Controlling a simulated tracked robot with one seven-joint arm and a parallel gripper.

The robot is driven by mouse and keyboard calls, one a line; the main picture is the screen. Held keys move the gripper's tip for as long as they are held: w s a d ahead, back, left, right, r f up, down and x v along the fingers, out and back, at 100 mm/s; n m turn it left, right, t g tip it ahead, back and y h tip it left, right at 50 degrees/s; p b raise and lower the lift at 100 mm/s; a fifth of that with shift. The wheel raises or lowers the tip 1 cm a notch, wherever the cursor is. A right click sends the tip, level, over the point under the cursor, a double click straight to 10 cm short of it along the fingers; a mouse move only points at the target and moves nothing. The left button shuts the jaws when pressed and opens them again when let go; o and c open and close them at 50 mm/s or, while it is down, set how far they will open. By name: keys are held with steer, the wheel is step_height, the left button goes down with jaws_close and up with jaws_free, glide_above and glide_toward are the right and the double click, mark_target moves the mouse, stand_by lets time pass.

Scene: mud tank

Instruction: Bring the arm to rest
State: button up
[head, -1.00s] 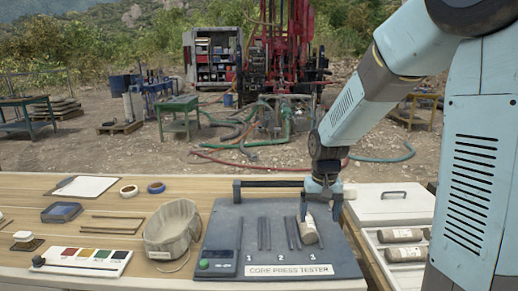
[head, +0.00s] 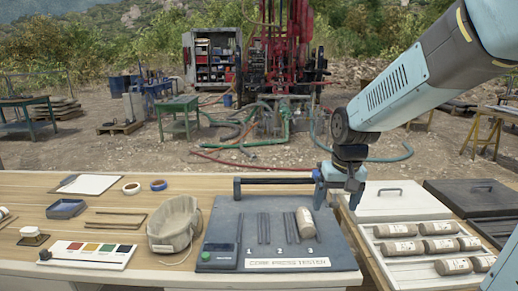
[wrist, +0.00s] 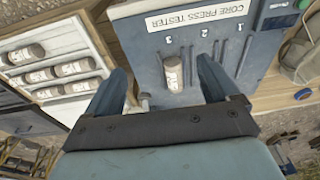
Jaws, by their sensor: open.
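My gripper (head: 336,196) is above the back right corner of the core press tester (head: 225,232), with its fingers pointing down. It is open and empty; in the wrist view its two fingers (wrist: 164,86) are spread wide. A pale cylindrical core (head: 305,222) rests at slot 3 of the tester, apart from my gripper. My arm (head: 400,90) reaches in from the upper right.
A white tray (head: 383,258) with several labelled cores stands to the right, beside a closed white lid (head: 400,200) and a dark box (head: 470,196). A cloth bag (head: 174,228) sits left of the tester. The air over the table's left is clear.

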steer(key=s+d+r+t, duration=0.3)
steer(key=s+r, duration=0.6)
steer(key=s, duration=0.5)
steer(key=shift+s+d+r+t, duration=0.2)
steer(key=shift+s+d+t, duration=0.15)
steer(key=shift+d, duration=0.25)
steer(key=shift+w, duration=0.1)
stand_by(0.9)
